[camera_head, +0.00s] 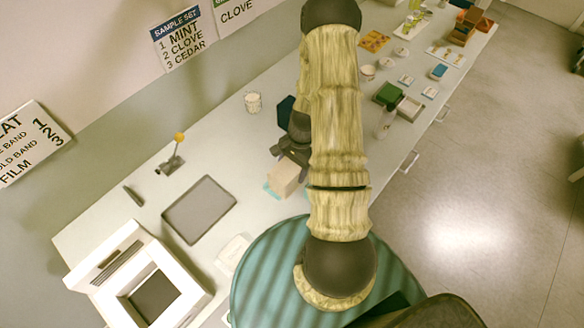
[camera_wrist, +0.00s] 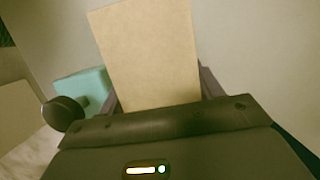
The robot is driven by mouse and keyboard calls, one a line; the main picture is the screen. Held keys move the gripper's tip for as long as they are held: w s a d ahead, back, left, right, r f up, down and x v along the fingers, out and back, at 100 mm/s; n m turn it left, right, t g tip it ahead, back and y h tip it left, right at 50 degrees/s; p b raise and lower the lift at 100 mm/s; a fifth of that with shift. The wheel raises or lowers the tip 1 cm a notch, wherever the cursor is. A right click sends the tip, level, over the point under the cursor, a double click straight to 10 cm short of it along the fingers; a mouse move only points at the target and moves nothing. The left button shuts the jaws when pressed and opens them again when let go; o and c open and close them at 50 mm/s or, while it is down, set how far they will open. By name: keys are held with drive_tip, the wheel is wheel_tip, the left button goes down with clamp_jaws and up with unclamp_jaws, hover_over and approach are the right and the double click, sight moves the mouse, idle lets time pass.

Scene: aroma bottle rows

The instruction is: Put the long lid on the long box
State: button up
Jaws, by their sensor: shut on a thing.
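My gripper (camera_head: 288,168) is shut on a tan, flat-faced piece (camera_head: 283,179), which could be the long lid or the box; I cannot tell which. In the wrist view the tan piece (camera_wrist: 150,50) rises between the fingers of my gripper (camera_wrist: 158,95) and hides what is behind it. A teal piece (camera_head: 271,190) shows beside and partly behind it; it also shows in the wrist view (camera_wrist: 82,88) at the left of the tan piece. Whether the two touch is unclear. My arm hides part of the table there.
A grey tray (camera_head: 199,209) and a white frame-like device (camera_head: 140,278) stand on the white table at the left. A white cup (camera_head: 253,102) stands behind. A green box (camera_head: 388,93), a bottle (camera_head: 386,122) and small cards are at the right.

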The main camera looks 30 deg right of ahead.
drive_tip(key=shift+f, duration=0.3)
idle(0.4)
drive_tip(key=o, duration=1.1)
drive_tip(key=shift+r+p, duration=3.15)
drive_tip(key=shift+r, duration=1.4)
